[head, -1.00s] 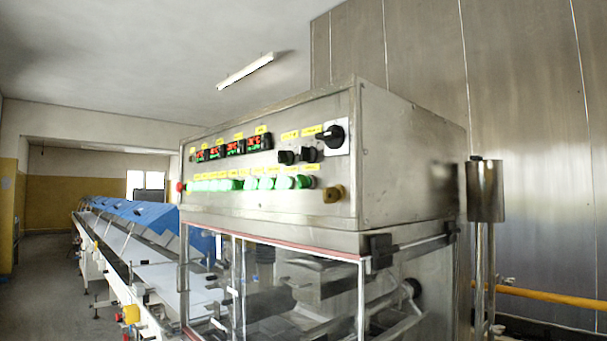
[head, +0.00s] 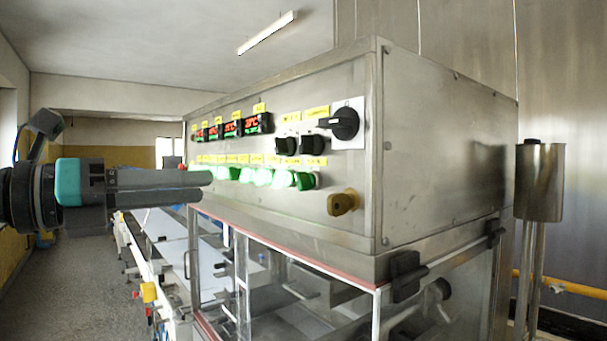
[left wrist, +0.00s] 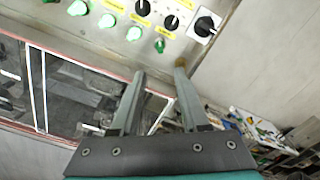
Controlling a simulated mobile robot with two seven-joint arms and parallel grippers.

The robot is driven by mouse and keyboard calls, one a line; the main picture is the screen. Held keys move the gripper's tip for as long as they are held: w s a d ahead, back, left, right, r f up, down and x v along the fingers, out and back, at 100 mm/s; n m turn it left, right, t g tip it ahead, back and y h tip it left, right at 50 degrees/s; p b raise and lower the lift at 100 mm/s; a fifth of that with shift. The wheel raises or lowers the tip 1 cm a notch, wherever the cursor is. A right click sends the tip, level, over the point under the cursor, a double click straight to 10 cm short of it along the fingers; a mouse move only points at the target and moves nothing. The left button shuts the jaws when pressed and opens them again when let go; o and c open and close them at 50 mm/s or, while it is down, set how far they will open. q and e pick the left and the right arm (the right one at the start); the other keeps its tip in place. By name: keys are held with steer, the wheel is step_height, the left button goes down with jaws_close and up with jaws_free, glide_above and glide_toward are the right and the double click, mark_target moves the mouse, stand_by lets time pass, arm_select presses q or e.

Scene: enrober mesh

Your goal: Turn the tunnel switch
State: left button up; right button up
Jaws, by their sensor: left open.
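The control panel (head: 362,178) of the steel machine faces me at an angle in the head view. It carries two small black knobs (head: 298,145) and a larger black rotary switch (head: 344,124) on a white plate. I cannot read which label names the tunnel switch. The black knobs (left wrist: 157,14) and the large switch (left wrist: 205,26) also show at the top of the left wrist view. My left gripper (head: 206,186) is open and empty in front of the panel. Its fingertips (left wrist: 160,70) point towards the panel below the rightmost green button (left wrist: 160,45). My right gripper is out of view.
Lit green buttons (head: 263,177) and red displays (head: 232,128) fill the panel's left part. A brass-coloured knob (head: 342,203) sticks out low on the right. Clear guards (head: 270,275) lie below. A steel cylinder (head: 540,182) stands at right. A conveyor runs back at left.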

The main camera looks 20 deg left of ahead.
mark_target(297, 181)
arm_select(q)
steer(key=p+x, duration=0.5)
steer(key=x, duration=0.8)
steer(key=shift+w+d+r, duration=0.15)
steer(key=shift+w+d, duration=0.05)
steer(key=shift+w, duration=0.1)
steer(key=shift+w+d, duration=0.35)
steer(key=shift+w, duration=0.1)
jaws_close()
